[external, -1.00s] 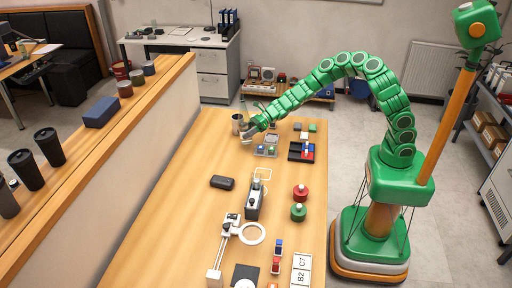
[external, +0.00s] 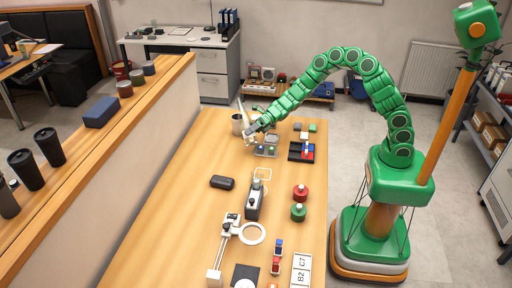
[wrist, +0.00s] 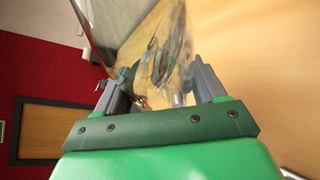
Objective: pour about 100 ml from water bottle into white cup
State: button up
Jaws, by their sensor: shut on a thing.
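My gripper (external: 251,130) is at the far end of the long wooden table, low over its left part. In the wrist view my gripper (wrist: 160,82) is shut on a clear, see-through water bottle (wrist: 168,48) between its two grey fingers. In the external view the water bottle (external: 242,108) shows as a thin pale shape, tilted, rising above the gripper. A small white shape just below the gripper may be the white cup, partly hidden by the fingers. I cannot tell the water level or whether water is flowing.
A grey metal cup (external: 237,124) stands just left of my gripper. A black case (external: 222,182) lies nearer. Bare wood is free along the table's left side.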

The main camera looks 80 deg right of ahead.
jog(key=shift+s+a+r+m, duration=0.1)
jog(key=shift+s+a+m, duration=0.1)
jog(key=shift+m, duration=0.1)
jog(key=shift+s+a+f+m+y, duration=0.1)
jog(key=shift+a+f+m+y, duration=0.1)
jog(key=shift+f, duration=0.25)
jog(key=shift+s+a+f+m+y, duration=0.1)
jog(key=shift+a+f+m+y, duration=0.1)
jog(key=shift+f, duration=0.25)
jog(key=shift+s+a+r+m+y, duration=0.15)
jog(key=shift+s+a+m+y, duration=0.15)
jog(key=shift+m+y, duration=0.35)
jog(key=shift+w+r+m, duration=0.15)
jog(key=shift+r+m, duration=0.45)
jog(key=shift+m, duration=0.25)
jog(key=shift+r+m+y, duration=0.25)
jog(key=shift+r+m, duration=0.05)
jog(key=shift+r, duration=0.05)
jog(key=shift+r+m, duration=0.4)
jog(key=shift+r, duration=0.3)
jog(key=shift+s+a+r+t+y, duration=0.2)
jog(key=shift+r+t+y, duration=0.05)
jog(key=shift+t+y, duration=0.05)
jog(key=shift+s+a+r+m+p, duration=0.1)
jog(key=shift+a+r+m+p, duration=0.1)
jog(key=shift+r+m+p, duration=0.45)
